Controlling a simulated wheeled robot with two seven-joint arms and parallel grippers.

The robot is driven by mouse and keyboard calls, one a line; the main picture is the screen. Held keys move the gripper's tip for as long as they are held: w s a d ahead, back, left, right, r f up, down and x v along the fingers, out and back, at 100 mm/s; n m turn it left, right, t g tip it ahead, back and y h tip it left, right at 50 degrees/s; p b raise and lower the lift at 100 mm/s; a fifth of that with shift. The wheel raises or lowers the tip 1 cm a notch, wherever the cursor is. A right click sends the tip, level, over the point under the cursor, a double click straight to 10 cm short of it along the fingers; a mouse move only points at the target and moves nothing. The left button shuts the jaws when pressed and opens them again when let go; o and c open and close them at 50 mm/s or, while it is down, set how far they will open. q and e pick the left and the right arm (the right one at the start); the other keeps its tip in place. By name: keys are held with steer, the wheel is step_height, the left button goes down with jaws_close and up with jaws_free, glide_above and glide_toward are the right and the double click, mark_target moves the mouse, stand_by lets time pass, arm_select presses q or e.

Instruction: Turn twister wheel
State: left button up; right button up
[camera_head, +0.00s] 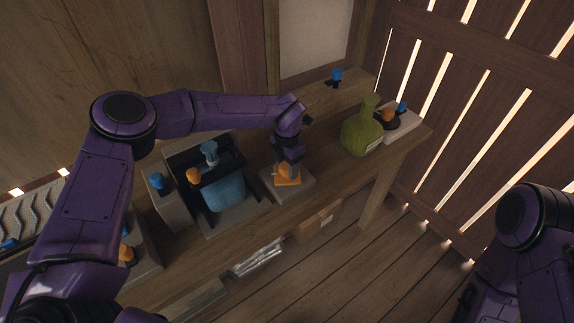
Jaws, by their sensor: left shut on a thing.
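A small orange twister wheel (287,181) sits on a grey square base on the wooden bench. My left gripper (288,168) comes down on it from above and is shut on it. The fingers hide the upper part of the wheel, so its exact angle cannot be told. My right arm shows at the right edge over the floor; its gripper is not in view.
Left of the wheel stands a black frame with a blue container (226,192) and a blue knob. A green flask (362,128) stands to the right, before a white block with orange and blue parts (397,122). A blue-topped grey block (165,203) stands further left.

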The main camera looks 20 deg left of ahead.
arm_select(q)
steer(key=o, duration=0.8)
steer(key=shift+w+r, duration=0.15)
steer(key=shift+r, duration=0.05)
steer(key=shift+o, duration=1.1)
steer(key=shift+d+f, duration=0.1)
step_height(320, 180, up, 11)
steer(key=b, duration=0.2)
steer(key=shift+f, duration=0.2)
